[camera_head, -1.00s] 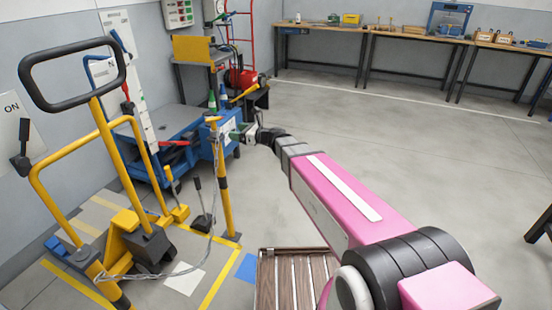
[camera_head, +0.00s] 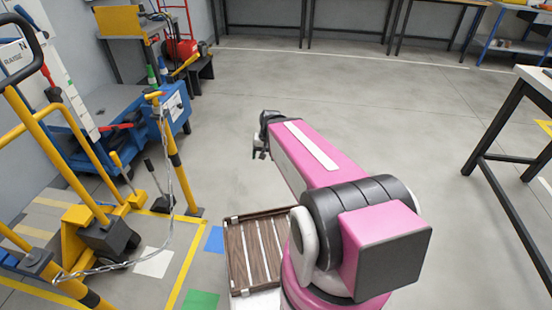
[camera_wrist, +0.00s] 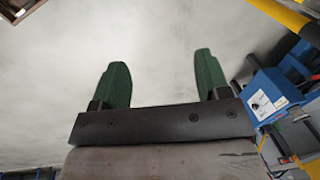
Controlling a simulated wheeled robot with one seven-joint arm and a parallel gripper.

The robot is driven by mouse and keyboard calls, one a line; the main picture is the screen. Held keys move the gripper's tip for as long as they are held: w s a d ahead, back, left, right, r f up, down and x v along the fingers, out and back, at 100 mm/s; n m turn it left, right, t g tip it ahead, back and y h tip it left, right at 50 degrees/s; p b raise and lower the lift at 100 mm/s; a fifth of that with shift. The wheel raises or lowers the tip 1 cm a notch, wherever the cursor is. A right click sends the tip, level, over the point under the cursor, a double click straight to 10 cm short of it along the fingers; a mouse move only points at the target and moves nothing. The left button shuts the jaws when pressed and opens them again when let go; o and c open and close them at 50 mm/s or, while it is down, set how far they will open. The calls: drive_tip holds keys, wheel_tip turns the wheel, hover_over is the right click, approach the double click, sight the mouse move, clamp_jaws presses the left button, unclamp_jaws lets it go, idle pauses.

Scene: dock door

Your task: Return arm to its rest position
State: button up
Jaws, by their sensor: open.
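My gripper (camera_wrist: 162,85) shows in the wrist view with its two green fingers spread wide apart. Nothing is between them but grey floor. In the head view my pink arm reaches forward from the lower middle, with a white stripe along its top. The gripper (camera_head: 259,152) hangs at its far end, small and dark, over bare floor. It is to the right of the yellow post and touches nothing that I can see.
A yellow post (camera_head: 172,150) with a chain stands left, near a yellow pallet truck (camera_head: 85,225). A blue cart (camera_head: 172,110) is behind. A brown slatted tray (camera_head: 236,262) lies beside my base. A table (camera_head: 537,85) stands right. The middle floor is clear.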

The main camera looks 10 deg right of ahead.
drive_tip(key=d, duration=0.1)
drive_tip(key=s+d+n+h, duration=0.1)
drive_tip(key=d, duration=0.1)
drive_tip(key=s+d+n+h, duration=0.1)
drive_tip(key=shift+s+d+f+g, duration=0.15)
drive_tip(key=shift+s+d+g, duration=0.05)
drive_tip(key=shift+d+g, duration=0.15)
